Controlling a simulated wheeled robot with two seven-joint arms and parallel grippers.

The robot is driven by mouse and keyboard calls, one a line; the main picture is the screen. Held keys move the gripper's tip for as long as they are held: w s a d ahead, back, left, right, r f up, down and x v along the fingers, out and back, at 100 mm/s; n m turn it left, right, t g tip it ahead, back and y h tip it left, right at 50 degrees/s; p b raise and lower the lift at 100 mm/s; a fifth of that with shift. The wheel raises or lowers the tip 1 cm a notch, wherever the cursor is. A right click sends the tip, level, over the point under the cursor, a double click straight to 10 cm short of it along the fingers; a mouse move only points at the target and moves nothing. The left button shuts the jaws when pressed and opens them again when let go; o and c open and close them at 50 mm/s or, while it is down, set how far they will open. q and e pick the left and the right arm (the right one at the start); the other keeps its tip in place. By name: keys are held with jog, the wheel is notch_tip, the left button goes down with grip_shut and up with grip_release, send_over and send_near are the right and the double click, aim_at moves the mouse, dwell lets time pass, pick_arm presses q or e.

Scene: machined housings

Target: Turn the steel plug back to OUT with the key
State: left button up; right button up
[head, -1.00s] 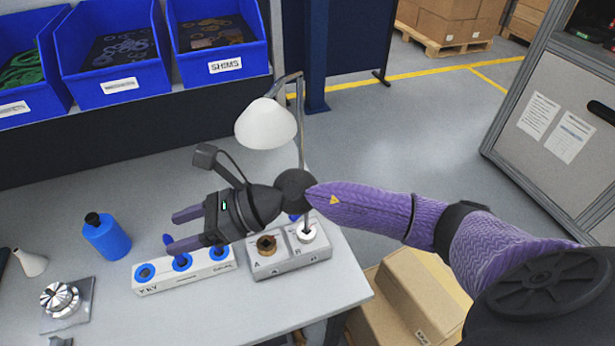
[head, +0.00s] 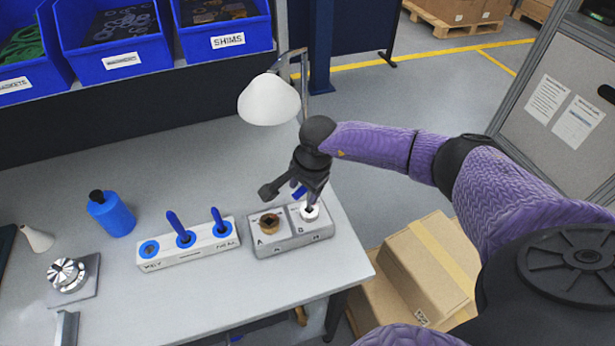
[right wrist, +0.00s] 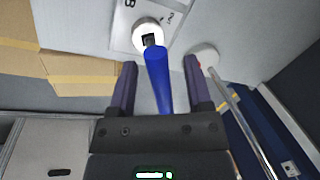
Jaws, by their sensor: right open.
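The steel plug (head: 309,212) sits in side B of the grey housing (head: 292,243). In the right wrist view the plug (right wrist: 147,27) is a pale ring with a dark square socket. A blue key (right wrist: 158,80) stands with its far end at that socket; how deep it sits I cannot tell. In the head view the key (head: 299,192) is mostly hidden by my gripper. My right gripper (head: 311,198) points down over the plug. Its open fingers (right wrist: 160,82) straddle the key with gaps on both sides. My left gripper is out of view.
A lamp (head: 268,100) stands close behind the housing. A blue bottle (head: 111,216) and a metal dial (head: 67,274) are left.

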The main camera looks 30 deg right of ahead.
jog(key=shift+f, duration=0.1)
jog(key=shift+c, duration=0.2)
grip_shut()
jog(key=shift+f+n+b, duration=0.2)
jog(key=shift+n+b, duration=0.4)
jog(key=shift+b, duration=0.05)
jog(key=shift+n+b, duration=0.35)
jog(key=shift+n, duration=0.15)
jog(key=shift+r+n, duration=0.1)
jog(key=shift+n, duration=0.2)
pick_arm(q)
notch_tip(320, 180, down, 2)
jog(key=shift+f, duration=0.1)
pick_arm(e)
jog(key=shift+r+y, duration=0.15)
jog(key=shift+y, duration=0.15)
